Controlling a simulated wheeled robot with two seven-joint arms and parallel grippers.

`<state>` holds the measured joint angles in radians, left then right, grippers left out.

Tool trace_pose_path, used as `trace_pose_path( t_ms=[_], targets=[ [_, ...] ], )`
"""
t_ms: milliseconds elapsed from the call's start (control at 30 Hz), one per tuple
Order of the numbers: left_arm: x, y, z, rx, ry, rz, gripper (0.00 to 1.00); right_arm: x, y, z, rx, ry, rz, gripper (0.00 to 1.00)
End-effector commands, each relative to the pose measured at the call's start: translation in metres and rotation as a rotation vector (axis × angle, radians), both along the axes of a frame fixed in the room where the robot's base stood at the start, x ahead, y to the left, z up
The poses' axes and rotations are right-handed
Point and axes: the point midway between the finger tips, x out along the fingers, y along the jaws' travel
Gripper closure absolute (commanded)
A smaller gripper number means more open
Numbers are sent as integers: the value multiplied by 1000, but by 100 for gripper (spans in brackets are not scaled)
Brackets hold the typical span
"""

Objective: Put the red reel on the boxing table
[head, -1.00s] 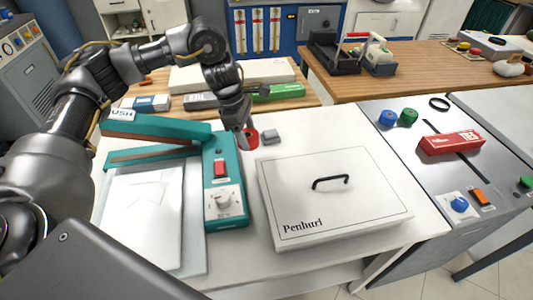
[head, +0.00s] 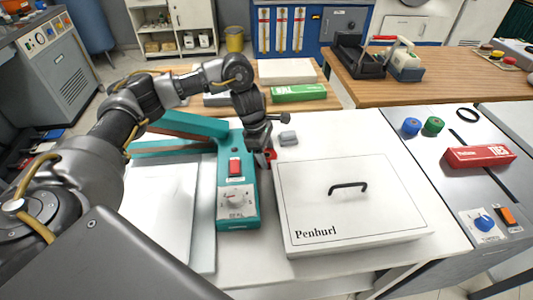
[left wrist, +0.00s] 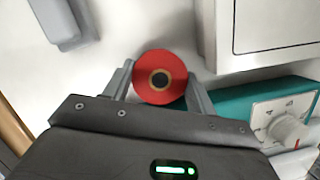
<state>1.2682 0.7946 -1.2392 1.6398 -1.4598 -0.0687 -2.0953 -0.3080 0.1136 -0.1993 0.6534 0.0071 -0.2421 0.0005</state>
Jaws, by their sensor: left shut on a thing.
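The red reel (left wrist: 150,90) lies between the two fingers of my left gripper (left wrist: 159,82) in the left wrist view, its round face and dark centre hole showing. In the head view my left gripper (head: 262,156) points down over the white table, with only a bit of the red reel (head: 271,154) showing beside its fingers. It is shut on the reel, beside the teal sealer (head: 236,215) and behind the white Penhurl box (head: 345,225). I cannot tell which surface is called the boxing table. My right gripper is out of view.
A small grey block (head: 288,138) sits just behind the reel. The grey counter (head: 455,190) at right holds a blue reel (head: 411,126), a green reel (head: 433,125), a black ring and a red box (head: 480,157). A wooden table (head: 440,88) stands behind.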

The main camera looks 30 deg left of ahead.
Motion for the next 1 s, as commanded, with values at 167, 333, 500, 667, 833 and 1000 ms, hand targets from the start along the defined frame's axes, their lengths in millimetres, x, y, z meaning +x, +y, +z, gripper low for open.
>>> trace_pose_path(
  t_ms=[167,333,500,667,833,1000],
  targets=[
    [0,0,-3,0,0,0,41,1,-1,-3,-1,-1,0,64],
    [0,0,-3,0,1,0,22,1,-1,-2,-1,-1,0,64],
    [0,0,-2,0,1,-1,22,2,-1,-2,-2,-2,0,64],
    [0,0,3,0,0,-1,22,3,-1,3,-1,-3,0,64],
    [-1,7,27,1,-5,-1,22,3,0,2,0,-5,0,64],
    [-3,17,64,2,-7,0,22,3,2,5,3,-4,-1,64]
  ],
)
